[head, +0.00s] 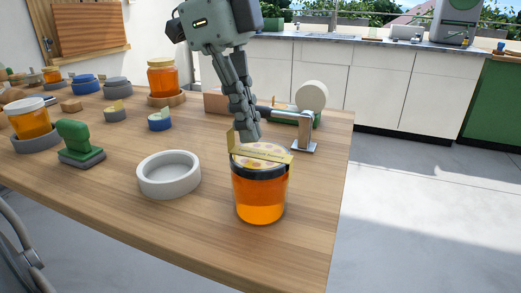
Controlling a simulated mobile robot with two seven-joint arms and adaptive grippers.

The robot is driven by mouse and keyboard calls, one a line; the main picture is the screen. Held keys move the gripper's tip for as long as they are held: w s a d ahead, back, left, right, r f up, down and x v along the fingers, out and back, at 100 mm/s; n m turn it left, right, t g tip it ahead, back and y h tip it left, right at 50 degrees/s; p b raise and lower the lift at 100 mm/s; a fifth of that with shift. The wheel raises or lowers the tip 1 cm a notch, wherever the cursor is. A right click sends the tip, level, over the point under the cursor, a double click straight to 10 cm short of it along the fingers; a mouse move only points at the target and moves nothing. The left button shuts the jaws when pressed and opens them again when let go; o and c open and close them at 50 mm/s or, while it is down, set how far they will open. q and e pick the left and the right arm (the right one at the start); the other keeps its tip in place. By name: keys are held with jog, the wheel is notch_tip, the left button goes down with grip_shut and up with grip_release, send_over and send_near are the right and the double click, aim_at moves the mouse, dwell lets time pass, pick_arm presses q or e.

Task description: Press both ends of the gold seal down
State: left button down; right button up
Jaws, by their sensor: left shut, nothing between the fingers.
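A honey jar (260,205) with orange contents and a dark-rimmed, patterned lid (266,151) stands upright near the table's right edge. A gold seal (270,158) lies as a strip across the lid. Its left end stands up at the back left of the lid, and its right end reaches the rim at the right. My left gripper (249,138) comes down from above with its fingers shut and empty. Its tips are just over the lid beside the raised end; I cannot tell whether they touch. My right gripper is out of view.
A white ring dish (168,175) stands left of the jar. A green stamp (76,141) sits farther left. A metal-legged tool with a roll (311,96) stands behind the jar. Another honey jar (163,79) stands at the back. The wooden table (130,220) is clear in front.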

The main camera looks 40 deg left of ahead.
pick_arm(q)
jog(key=shift+f+b, duration=0.55)
jog(key=shift+f, duration=0.15)
jog(key=shift+r, duration=0.35)
jog(key=shift+s+a, duration=0.2)
jog(key=shift+a, duration=0.6)
jog(key=shift+s+a, duration=0.2)
jog(key=shift+a, duration=0.65)
jog(key=shift+s+a, duration=0.2)
jog(key=shift+a, duration=0.6)
jog(key=shift+f, duration=0.15)
jog(key=shift+f+b, duration=1.45)
jog(key=shift+f, duration=0.35)
jog(key=shift+w+d, duration=0.15)
jog(key=shift+d, duration=0.4)
